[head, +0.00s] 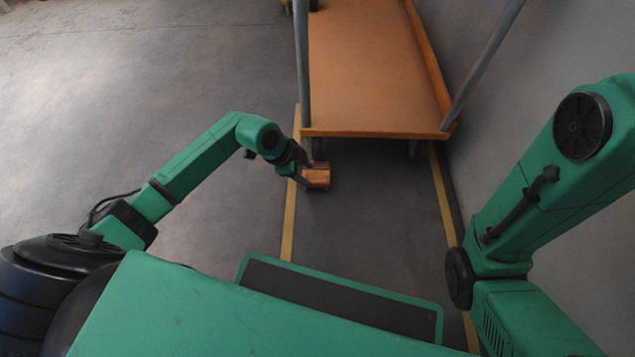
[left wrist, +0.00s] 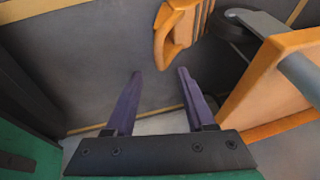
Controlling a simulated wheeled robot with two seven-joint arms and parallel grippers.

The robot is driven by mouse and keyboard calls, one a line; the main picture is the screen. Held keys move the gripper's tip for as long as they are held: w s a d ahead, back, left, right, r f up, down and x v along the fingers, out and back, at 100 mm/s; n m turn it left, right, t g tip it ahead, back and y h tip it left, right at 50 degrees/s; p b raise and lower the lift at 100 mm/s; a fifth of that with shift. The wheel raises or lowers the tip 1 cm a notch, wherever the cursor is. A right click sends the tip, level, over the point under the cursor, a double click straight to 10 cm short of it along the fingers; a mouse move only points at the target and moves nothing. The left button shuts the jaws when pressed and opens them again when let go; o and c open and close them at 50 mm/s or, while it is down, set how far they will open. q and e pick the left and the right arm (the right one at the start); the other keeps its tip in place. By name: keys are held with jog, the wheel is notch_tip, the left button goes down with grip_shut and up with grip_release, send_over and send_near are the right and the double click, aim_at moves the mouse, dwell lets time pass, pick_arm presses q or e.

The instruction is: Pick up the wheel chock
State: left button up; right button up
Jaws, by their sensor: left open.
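The orange wheel chock (head: 318,178) lies on the grey floor in front of the cart's near left end. In the left wrist view the chock (left wrist: 178,32) shows at the top, partly cut off by the edge, with a handle-like loop on its near side. My left gripper (left wrist: 160,74) is open, its two purple fingers pointing toward the chock with bare floor between them. They look apart from it. In the head view my left gripper (head: 303,170) is beside the chock and overlaps its left side. My right arm shows at the right, but its gripper is out of view.
The orange platform cart (head: 370,80) with grey posts stands just behind the chock. In the left wrist view a dark caster (left wrist: 225,22) and the cart's orange edge (left wrist: 280,85) are close on the right. Yellow lines mark the floor; the left is clear.

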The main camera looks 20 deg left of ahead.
aim_at(317, 182)
pick_arm(q)
jog(key=b+x, duration=0.1)
jog(key=x, duration=0.2)
jog(key=shift+f, duration=0.15)
jog(key=b+x, duration=0.5)
jog(key=shift+s+f+b, duration=0.1)
jog(key=shift+b, duration=0.3)
grip_shut()
jog(key=shift+r, duration=0.25)
dwell(0.4)
